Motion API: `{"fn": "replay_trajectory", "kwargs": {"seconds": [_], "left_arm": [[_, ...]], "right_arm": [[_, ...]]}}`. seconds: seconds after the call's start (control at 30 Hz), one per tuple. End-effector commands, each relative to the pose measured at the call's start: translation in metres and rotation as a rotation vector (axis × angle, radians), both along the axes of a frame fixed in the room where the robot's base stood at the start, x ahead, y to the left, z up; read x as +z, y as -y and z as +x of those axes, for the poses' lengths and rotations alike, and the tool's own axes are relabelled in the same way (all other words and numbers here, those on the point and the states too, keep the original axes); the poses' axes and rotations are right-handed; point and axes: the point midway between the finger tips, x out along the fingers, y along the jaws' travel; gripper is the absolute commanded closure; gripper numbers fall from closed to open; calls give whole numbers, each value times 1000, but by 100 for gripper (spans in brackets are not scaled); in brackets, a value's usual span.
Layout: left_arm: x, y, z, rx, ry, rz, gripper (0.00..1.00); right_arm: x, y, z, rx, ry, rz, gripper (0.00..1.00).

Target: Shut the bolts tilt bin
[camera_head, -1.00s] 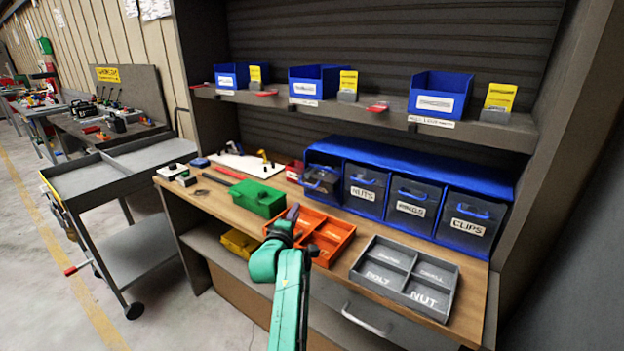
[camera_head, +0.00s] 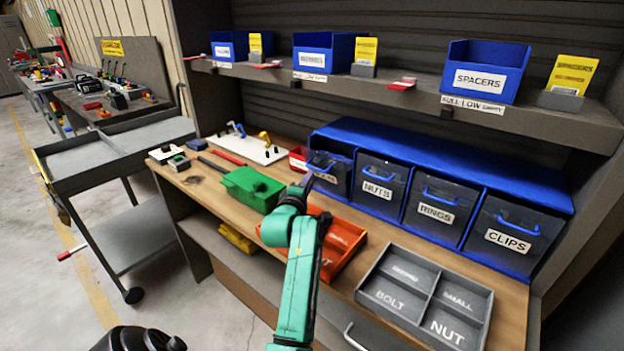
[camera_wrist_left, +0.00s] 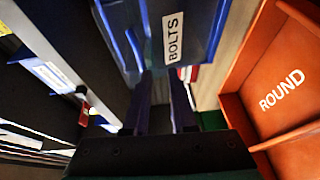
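The bolts tilt bin (camera_head: 331,179) is the leftmost bin in the blue rack on the bench. It looks tilted forward, with a dark gap above its front. In the left wrist view, the bin's front (camera_wrist_left: 205,32) with its BOLTS label and blue handle fills the top. My left gripper (camera_head: 303,184) is just in front of and to the left of this bin in the head view. In the left wrist view its two dark fingers (camera_wrist_left: 161,95) are apart with nothing between them, below the handle and label. My right gripper is not in view.
The nuts (camera_head: 379,186), rings (camera_head: 434,210) and clips (camera_head: 510,238) bins look closed. An orange tray (camera_head: 347,240) lies beneath my left arm, with a grey tray (camera_head: 425,295) to its right. A green box (camera_head: 252,189) stands left of the gripper. A shelf (camera_head: 420,95) runs above.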

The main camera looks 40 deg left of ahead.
Motion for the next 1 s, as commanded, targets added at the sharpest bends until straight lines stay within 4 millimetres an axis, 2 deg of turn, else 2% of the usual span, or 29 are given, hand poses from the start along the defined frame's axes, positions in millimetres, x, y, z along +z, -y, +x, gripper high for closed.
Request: {"fn": "replay_trajectory", "kwargs": {"seconds": [0.07, 0.13, 0.17, 0.5, 1.0], "left_arm": [[0, 0, 0, 0, 0, 0, 76], [0, 0, 0, 0, 1, 0, 98], [0, 0, 0, 0, 1, 0, 100], [0, 0, 0, 0, 1, 0, 100], [0, 0, 0, 0, 1, 0, 100]], "right_arm": [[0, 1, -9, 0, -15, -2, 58], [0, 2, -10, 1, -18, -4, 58], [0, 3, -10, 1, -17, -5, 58], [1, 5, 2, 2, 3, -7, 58], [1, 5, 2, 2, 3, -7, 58]]}}
